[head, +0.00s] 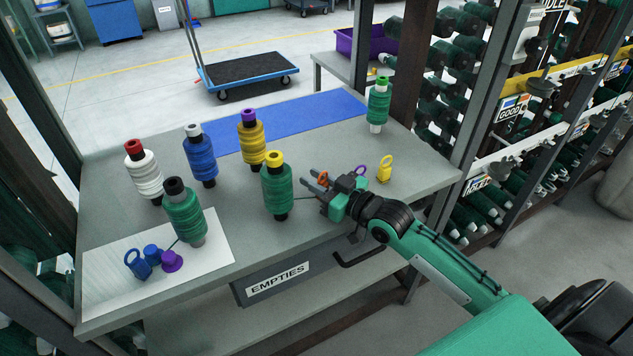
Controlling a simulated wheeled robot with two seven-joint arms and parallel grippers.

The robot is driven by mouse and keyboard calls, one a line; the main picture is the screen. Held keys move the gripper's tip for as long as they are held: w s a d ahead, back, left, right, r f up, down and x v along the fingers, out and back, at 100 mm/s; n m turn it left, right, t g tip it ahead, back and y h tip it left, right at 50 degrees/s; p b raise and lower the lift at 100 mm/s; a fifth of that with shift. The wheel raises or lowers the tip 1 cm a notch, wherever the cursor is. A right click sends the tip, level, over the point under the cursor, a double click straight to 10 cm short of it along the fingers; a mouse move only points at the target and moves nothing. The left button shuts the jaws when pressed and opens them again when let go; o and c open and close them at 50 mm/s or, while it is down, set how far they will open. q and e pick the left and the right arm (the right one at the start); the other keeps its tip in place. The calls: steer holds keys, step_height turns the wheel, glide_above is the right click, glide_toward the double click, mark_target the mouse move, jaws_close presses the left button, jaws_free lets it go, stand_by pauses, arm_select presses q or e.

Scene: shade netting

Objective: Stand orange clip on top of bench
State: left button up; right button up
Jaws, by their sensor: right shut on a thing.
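The grey bench (340,148) fills the middle of the head view, with spools and clips on its top. My right gripper (316,185) is low over the right part of the bench, pointing left, just right of a green spool with a yellow cap (277,190). It is shut on the orange clip (322,178), which shows between the fingertips. The fingers hide part of the clip, and I cannot tell whether it touches the bench top. My left gripper is not in view.
A yellow clip (384,170) stands right of my gripper, with a purple clip (359,170) behind the gripper. Several spools stand left. Blue and purple clips (172,261) sit on a white sheet (208,262). A blue mat (300,122) lies at the back.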

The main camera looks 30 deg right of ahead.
steer(key=shift+s+f, duration=0.1)
steer(key=shift+f, duration=0.2)
steer(key=shift+f, duration=0.15)
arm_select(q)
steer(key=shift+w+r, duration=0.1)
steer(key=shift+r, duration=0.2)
arm_select(e)
steer(key=o, duration=1)
steer(key=shift+r, duration=0.25)
steer(key=shift+s+d+f, duration=0.15)
steer(key=shift+s+d, duration=0.05)
steer(key=shift+s, duration=0.1)
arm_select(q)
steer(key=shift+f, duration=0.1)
arm_select(e)
steer(key=v, duration=1.1)
steer(key=shift+s+d, duration=0.1)
steer(key=shift+s, duration=0.05)
